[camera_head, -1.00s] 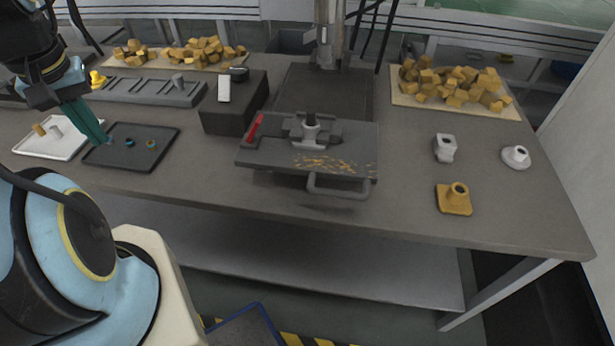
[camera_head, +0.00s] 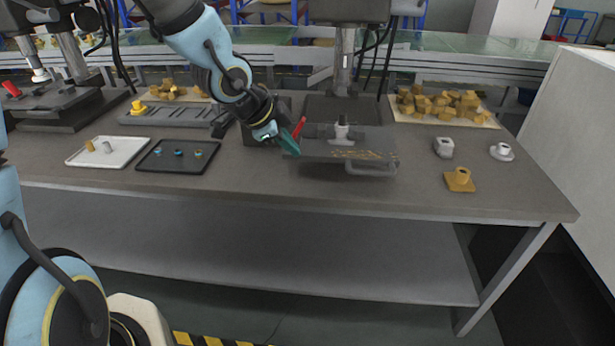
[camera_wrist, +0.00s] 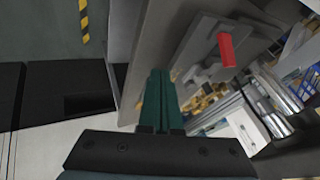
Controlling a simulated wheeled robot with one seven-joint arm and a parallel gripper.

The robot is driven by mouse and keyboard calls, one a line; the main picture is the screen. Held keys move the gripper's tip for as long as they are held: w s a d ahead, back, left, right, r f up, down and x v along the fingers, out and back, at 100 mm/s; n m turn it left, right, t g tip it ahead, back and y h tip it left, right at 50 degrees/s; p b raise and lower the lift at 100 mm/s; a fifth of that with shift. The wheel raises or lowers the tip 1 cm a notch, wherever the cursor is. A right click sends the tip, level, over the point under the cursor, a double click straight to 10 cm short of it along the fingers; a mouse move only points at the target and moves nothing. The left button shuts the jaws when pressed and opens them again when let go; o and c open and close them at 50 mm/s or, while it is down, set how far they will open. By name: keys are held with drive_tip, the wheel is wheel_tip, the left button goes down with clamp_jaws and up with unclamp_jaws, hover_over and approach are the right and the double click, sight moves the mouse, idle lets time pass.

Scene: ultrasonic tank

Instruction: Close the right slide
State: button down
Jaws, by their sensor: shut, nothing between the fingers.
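The right slide (camera_head: 318,150) is a grey plate that juts forward over the table from under a press column. My gripper (camera_head: 289,143) is shut, with teal fingers at the left edge of the slide, just below the red lever. In the wrist view the shut fingers (camera_wrist: 157,100) point along the tilted plate, with the red lever (camera_wrist: 227,50) to the right. I cannot tell whether they touch it.
To the left are a black tray (camera_head: 180,169) with small rings and a white tray (camera_head: 78,158). Another machine (camera_head: 60,108) stands at far left. Yellow blocks (camera_head: 440,103) lie behind right. Grey, white and orange fittings stand at right. The table before the slide is clear.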

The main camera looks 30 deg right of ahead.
drive_tip(key=w+d+f, duration=0.3)
drive_tip(key=d+f, duration=0.5)
drive_tip(key=d, duration=0.1)
drive_tip(key=shift+m+p, duration=0.3)
drive_tip(key=shift+m, duration=0.1)
